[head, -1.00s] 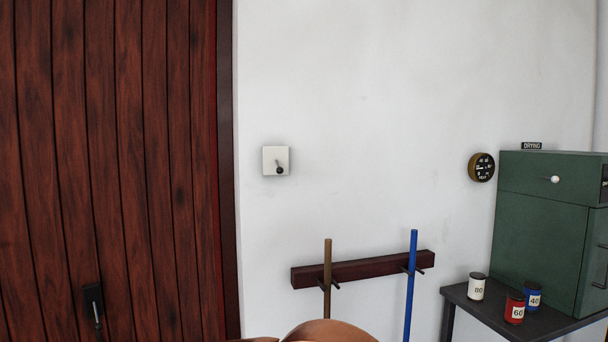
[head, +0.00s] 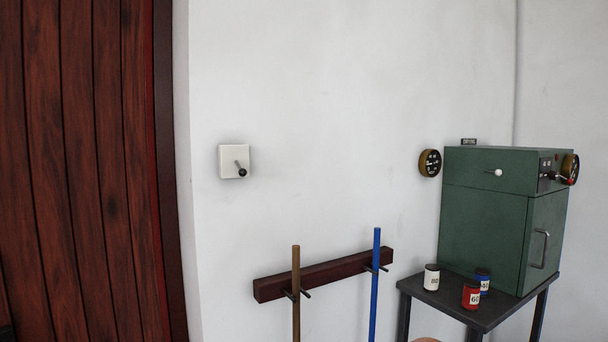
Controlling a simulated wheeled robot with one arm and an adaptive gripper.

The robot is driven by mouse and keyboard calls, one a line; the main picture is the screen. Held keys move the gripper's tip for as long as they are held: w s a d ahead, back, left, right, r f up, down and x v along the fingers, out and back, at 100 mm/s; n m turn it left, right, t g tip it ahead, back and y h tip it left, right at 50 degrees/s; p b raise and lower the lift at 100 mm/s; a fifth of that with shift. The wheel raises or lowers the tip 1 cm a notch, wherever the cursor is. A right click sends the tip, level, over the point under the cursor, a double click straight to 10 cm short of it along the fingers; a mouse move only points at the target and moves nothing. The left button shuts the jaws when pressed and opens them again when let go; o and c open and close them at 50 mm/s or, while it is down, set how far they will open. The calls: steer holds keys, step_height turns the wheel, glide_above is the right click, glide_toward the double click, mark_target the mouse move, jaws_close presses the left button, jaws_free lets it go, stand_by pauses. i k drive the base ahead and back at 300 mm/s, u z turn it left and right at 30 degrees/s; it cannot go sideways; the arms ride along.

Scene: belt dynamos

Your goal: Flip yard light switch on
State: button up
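A square white switch plate (head: 229,162) is mounted on the white wall, just right of the dark wooden door. Its lever (head: 241,169) has a black ball tip and points downward, toward the lower right of the plate. No label shows on the plate. My gripper is not in view; only a small copper-coloured piece, probably of my arm, shows at the bottom edge.
A wooden door (head: 80,170) fills the left. A wall rack (head: 325,275) with a brown pole (head: 296,290) and a blue pole (head: 375,285) hangs below right. A green cabinet (head: 480,225) stands on a dark table (head: 485,317) with three small labelled cans. A dial (head: 429,163) is on the wall.

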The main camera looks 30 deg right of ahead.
mark_target(242, 172)
steer(key=z, duration=0.1)
steer(key=k, duration=0.65)
steer(key=u, duration=0.25)
steer(key=i, duration=0.3)
steer(key=u, duration=0.85)
steer(key=i, duration=0.7)
steer(key=u, duration=0.3)
